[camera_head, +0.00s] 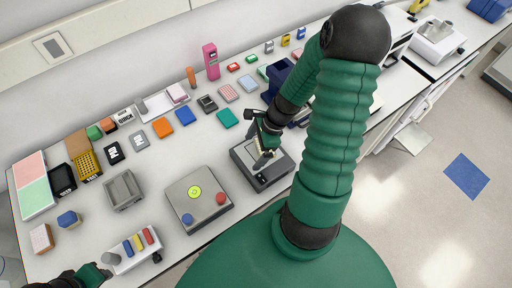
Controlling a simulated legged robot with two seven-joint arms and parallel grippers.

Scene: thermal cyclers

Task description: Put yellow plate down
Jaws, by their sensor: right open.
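My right gripper (262,154) is open over a grey and black device (268,176) near the table's front edge. A small pale yellowish piece shows between or just beside its fingers; I cannot tell whether it is the yellow plate or whether it rests on the device. A yellow-orange block with dark holes (88,166) stands at the left of the table, far from the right gripper. My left gripper (96,275) is at the bottom left edge, beside a white holder with coloured pieces; its fingers are too small and cut off to judge.
A grey box with a yellow-green disc and red and blue knobs (187,214) stands left of the device. A grey block (123,191) and a dark blue container (280,79) are nearby. Several small coloured boxes line the back. A white machine (436,42) is far right.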

